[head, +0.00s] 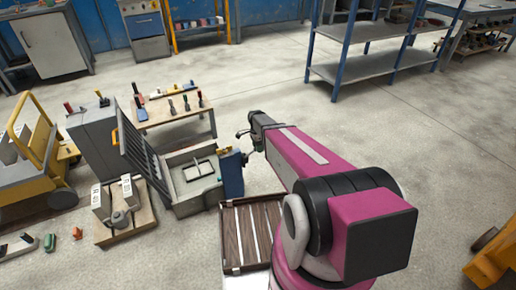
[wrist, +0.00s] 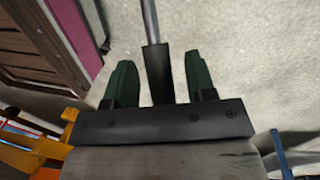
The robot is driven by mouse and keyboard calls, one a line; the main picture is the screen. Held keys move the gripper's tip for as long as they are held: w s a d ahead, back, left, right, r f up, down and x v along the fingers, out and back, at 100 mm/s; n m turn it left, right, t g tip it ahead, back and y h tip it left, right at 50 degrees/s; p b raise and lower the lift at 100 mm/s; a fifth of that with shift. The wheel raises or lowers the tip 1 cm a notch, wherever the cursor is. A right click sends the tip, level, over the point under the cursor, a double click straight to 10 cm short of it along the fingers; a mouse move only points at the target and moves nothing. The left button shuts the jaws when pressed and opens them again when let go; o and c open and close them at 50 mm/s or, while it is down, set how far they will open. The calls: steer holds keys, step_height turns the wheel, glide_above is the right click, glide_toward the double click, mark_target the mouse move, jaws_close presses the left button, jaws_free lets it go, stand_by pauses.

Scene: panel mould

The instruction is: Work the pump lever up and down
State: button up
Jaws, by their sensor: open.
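In the wrist view my gripper (wrist: 159,63) is open, with two dark green fingers spread apart. A lever with a dark grip (wrist: 158,78) and a thin grey rod lies between the fingers. Gaps show on both sides of the grip, so neither finger appears to touch it. The lower end of the grip is hidden behind the gripper's dark palm bar. In the head view my gripper (head: 246,143) is small, at the far end of my magenta arm, above a blue box (head: 232,173). The lever cannot be made out there, and I cannot tell what it is fixed to.
A grey panel mould (head: 193,174) stands open left of the blue box. A slatted wooden pallet (head: 229,240) lies below it. A small tool table (head: 171,110), grey cabinet (head: 94,138) and yellow cart (head: 35,150) crowd the left.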

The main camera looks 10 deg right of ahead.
steer(key=shift+f, duration=0.3)
steer(key=shift+s, duration=0.1)
jaws_close()
